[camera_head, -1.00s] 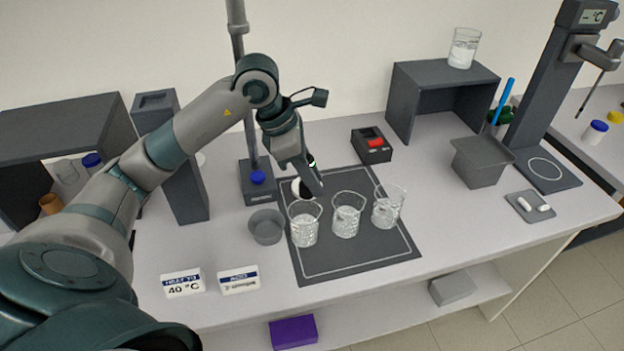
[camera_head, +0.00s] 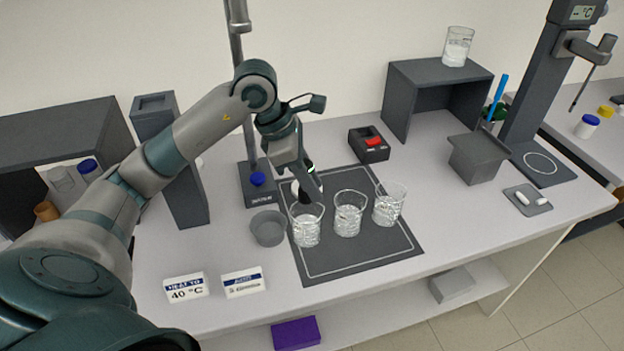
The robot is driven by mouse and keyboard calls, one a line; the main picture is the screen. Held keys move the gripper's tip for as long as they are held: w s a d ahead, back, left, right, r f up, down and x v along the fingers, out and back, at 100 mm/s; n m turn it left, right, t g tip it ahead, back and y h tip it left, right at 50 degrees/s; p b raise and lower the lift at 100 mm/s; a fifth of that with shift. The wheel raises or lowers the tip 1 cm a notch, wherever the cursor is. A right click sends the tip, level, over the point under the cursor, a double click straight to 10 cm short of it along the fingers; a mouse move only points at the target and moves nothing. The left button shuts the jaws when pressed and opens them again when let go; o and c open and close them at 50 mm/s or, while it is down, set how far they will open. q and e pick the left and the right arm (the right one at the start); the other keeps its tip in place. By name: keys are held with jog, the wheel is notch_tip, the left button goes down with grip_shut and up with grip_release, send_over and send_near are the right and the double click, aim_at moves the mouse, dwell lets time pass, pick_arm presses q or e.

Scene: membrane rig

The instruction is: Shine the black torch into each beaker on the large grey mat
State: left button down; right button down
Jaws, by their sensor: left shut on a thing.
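The large grey mat (camera_head: 352,262) with a light border line lies on the bench. Three clear glass beakers stand in a row on it: a left one (camera_head: 306,232), a middle one (camera_head: 349,219) and a right one (camera_head: 388,209). Their contents look pale and clear. My left gripper (camera_head: 308,180) is shut on the black torch (camera_head: 312,191), which is small and dark here. The torch points down, with its lower end just above the rim of the left beaker. The gripper hides most of the torch, and I cannot tell if it is lit. My right gripper is out of view.
A grey bowl (camera_head: 268,229) stands just left of the mat. A dark stand with a pole (camera_head: 236,75) rises behind. A box with a red switch (camera_head: 371,146) sits behind the mat. Two label cards (camera_head: 186,288) stand at front left.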

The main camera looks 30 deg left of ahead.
pick_arm(q)
jog(key=shift+f, duration=0.95)
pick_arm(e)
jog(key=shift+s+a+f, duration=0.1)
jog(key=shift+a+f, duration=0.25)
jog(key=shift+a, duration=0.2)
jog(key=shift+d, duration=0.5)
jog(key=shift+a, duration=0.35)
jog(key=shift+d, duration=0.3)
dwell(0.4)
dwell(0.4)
pick_arm(q)
jog(key=shift+r+p, duration=0.3)
jog(key=shift+r, duration=1.25)
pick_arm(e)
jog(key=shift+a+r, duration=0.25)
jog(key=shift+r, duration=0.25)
